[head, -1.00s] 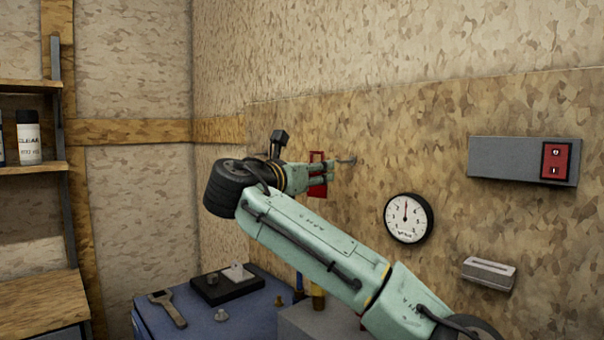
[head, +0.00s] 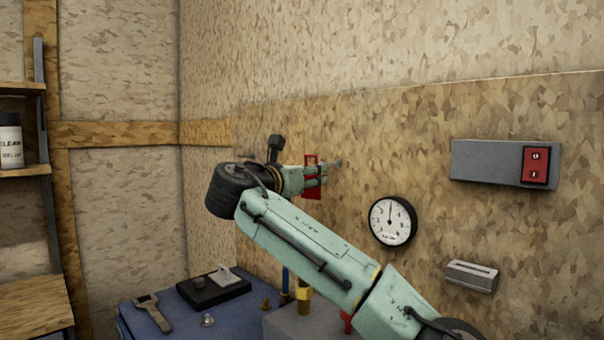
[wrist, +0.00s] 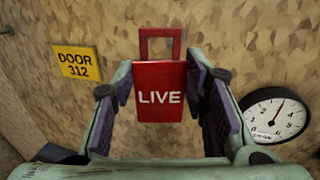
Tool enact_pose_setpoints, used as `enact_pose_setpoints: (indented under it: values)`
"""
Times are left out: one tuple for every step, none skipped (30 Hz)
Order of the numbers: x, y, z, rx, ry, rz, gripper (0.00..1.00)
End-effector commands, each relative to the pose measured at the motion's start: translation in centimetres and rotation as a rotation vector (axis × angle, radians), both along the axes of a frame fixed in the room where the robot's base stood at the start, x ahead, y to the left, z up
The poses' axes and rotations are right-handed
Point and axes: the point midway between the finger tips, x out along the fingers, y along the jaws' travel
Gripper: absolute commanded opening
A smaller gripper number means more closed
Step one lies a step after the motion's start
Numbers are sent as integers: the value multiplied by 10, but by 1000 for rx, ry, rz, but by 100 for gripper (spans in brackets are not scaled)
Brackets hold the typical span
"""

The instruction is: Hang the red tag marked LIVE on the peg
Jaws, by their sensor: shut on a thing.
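The red tag (wrist: 159,92) marked LIVE in white is held upright between the two fingers of my gripper (wrist: 165,100), with its open rectangular handle on top. The tag also shows in the head view (head: 312,190), partly covered by my gripper (head: 318,178), in front of the wall. In the wrist view no peg shows through the handle; a small dark fitting is at the far upper left edge.
A round gauge (head: 392,221), a grey box with a red switch (head: 535,166) and a slotted grey box (head: 471,276) are on the wall to the right. A yellow DOOR 312 sign (wrist: 78,62) is left of the tag.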

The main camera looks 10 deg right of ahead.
Motion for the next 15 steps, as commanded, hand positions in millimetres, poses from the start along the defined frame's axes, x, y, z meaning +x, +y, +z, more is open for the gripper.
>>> enact_pose_setpoints:
  values:
    - [2, -3, 0, 0, 0, -1, 22]
    - [3, -5, 0, 0, 0, 0, 22]
    - [4, -7, -1, 1, 1, -1, 22]
    - [5, -8, -1, 1, 1, -1, 22]
    - [6, -10, -1, 1, 1, -1, 22]
    - [8, -12, -1, 1, 1, -1, 22]
    - [9, -13, -1, 1, 1, -1, 22]
    - [10, -14, -2, 1, 1, 0, 22]
    - [11, -16, -2, 1, 1, 0, 22]
    - [12, -18, -2, 1, 1, -1, 22]
    - [13, -19, -2, 1, 1, -1, 22]
    - [14, -22, -2, 1, 1, -1, 22]
    - [15, -23, -2, 1, 1, -1, 22]
    - [16, -25, -3, 0, 0, -1, 22]
    - [17, -27, -3, 0, 0, -1, 22]
